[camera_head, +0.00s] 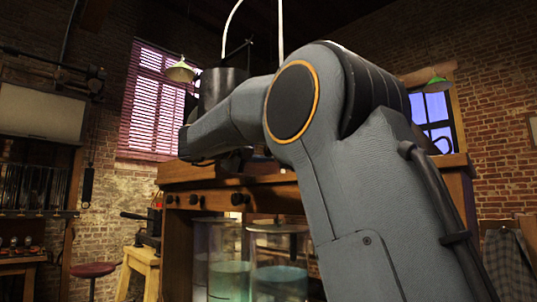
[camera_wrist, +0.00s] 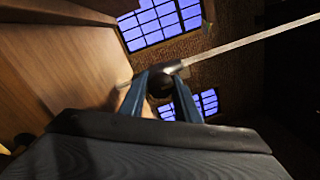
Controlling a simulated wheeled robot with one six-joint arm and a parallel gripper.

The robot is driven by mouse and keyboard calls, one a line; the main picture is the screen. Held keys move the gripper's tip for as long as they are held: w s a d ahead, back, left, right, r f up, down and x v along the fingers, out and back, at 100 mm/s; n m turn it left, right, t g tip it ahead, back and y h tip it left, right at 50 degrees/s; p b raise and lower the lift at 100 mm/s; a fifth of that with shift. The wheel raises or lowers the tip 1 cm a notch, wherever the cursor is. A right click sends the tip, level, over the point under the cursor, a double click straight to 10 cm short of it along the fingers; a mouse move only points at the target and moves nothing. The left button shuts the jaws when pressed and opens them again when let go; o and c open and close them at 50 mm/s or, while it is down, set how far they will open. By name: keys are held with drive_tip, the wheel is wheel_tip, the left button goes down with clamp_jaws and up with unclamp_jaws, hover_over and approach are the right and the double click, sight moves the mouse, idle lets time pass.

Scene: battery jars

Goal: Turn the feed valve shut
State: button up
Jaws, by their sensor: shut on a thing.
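In the wrist view, my gripper (camera_wrist: 160,88) has its two blue fingers on either side of a dark round part, which looks like the knob of the feed valve (camera_wrist: 160,82). The fingers are shut on it. A grey metal piece shows just behind the knob, and a pale straight tube (camera_wrist: 240,42) runs from there to the upper right. In the head view my arm crosses the middle and hides the valve; my gripper cannot be made out clearly there. How far the valve is turned cannot be told.
A wooden cabinet (camera_head: 185,172) with dark knobs stands behind my arm. Below its top are glass jars with greenish liquid (camera_head: 229,280). A dark cylinder (camera_head: 222,88) stands above. A red stool (camera_head: 93,270) and a small wooden stand (camera_head: 142,262) are at left.

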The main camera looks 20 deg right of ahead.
drive_tip(key=shift+r, duration=0.1)
drive_tip(key=o, duration=1)
drive_tip(key=v, duration=0.8)
drive_tip(key=shift+b, duration=0.35)
drive_tip(key=shift+d, duration=0.1)
